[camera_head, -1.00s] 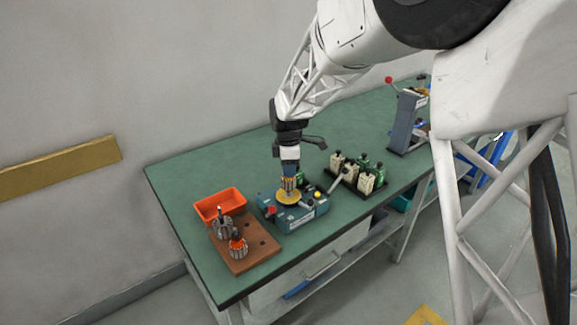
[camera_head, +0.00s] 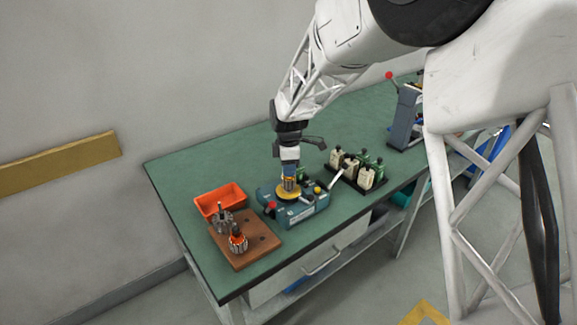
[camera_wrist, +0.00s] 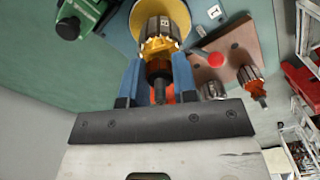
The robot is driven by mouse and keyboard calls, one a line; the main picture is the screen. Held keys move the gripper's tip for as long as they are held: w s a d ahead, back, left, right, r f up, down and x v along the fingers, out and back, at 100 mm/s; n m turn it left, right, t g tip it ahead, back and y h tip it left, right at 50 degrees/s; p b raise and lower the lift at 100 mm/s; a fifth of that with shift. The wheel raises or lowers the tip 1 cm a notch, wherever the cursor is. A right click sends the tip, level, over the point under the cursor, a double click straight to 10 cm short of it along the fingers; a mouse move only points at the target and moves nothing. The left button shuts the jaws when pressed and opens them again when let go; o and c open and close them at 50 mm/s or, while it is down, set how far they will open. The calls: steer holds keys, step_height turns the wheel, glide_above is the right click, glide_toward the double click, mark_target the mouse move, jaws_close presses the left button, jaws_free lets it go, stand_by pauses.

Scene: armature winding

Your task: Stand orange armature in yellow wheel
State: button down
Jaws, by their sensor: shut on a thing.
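My gripper (camera_head: 289,168) points straight down over the blue winding machine (camera_head: 304,212). Its two blue fingers, also in the wrist view (camera_wrist: 157,82), are shut on an upright armature (camera_wrist: 160,36) with yellow-orange toothed ends and a dark orange-brown collar. The yellow wheel (camera_head: 291,194) lies flat on the machine, directly under the held armature. The armature's lower end is at the wheel, but I cannot tell whether it is seated. Another armature with a bright orange top (camera_head: 237,239) stands in the brown wooden block; it also shows in the wrist view (camera_wrist: 251,80).
The brown block (camera_head: 249,259) also holds a grey armature (camera_head: 222,221) and has free holes. An orange bin (camera_head: 220,198) stands behind it. A black rack (camera_head: 359,180) of pale and green parts is right of the machine. A grey press (camera_head: 403,120) stands further back.

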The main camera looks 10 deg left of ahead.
stand_by(0.4)
steer(key=c, duration=0.8)
jaws_free()
steer(key=shift+r, duration=0.1)
steer(key=shift+r, duration=2.15)
steer(key=shift+r, duration=3.9)
